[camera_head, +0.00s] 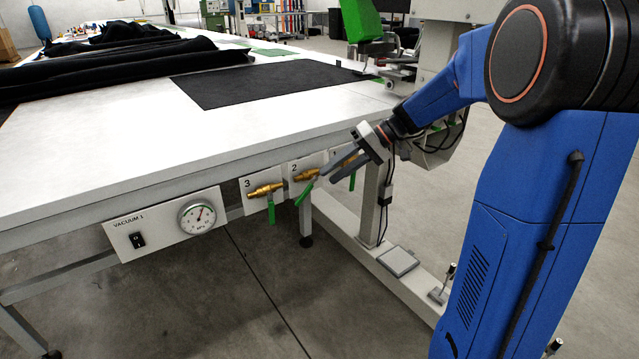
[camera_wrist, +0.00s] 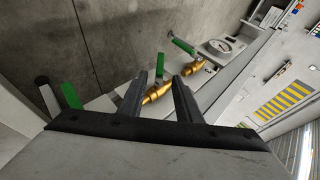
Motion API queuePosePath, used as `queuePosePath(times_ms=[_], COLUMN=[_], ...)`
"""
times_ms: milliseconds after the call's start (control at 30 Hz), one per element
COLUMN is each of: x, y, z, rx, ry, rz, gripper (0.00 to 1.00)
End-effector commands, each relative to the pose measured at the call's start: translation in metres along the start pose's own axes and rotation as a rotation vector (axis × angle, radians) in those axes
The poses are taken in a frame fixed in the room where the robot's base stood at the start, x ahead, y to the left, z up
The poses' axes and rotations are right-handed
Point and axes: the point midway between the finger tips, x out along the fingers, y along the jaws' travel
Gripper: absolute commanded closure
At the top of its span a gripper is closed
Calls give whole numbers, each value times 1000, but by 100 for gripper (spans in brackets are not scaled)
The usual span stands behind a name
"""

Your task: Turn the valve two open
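Valve two is a brass valve (camera_head: 303,174) under the table edge, on the plate marked 2 (camera_head: 296,166). Its green lever (camera_head: 304,193) hangs down at a slant. My gripper (camera_head: 327,176) is open, its fingertips just right of valve two in the head view. In the wrist view the gripper (camera_wrist: 158,98) has the brass body of valve two (camera_wrist: 154,94) showing between and beyond its fingers. The green lever (camera_wrist: 160,66) also shows there, beyond the fingertips. Whether a finger touches the valve I cannot tell.
Valve three (camera_head: 264,190) is to the left, its green lever (camera_head: 271,209) hanging down. Valve one is mostly hidden behind my gripper; its green lever (camera_head: 352,181) shows. The vacuum panel (camera_head: 165,224) is farther left. The white table (camera_head: 130,140) overhangs the valves.

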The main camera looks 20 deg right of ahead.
Motion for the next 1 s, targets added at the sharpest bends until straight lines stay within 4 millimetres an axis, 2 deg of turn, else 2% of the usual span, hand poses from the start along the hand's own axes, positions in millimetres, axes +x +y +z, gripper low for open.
queuePosePath(times_ms=[100, 333, 500, 800, 833, 933, 967, 1000], x=[-25, -60, -72, -74, -74, -72, -70, -67], y=[1, 1, 0, 0, 0, 2, 4, 9], z=[0, 0, 0, 0, 0, 0, 0, 0], rx=[0, 1, 1, 1, 1, 14, 26, 53], ry=[4, 2, 1, 0, 0, 0, 1, 2], rz=[3, 2, 1, 0, 0, 8, 16, 31], gripper=[69, 69, 69, 69, 71, 95, 100, 100])
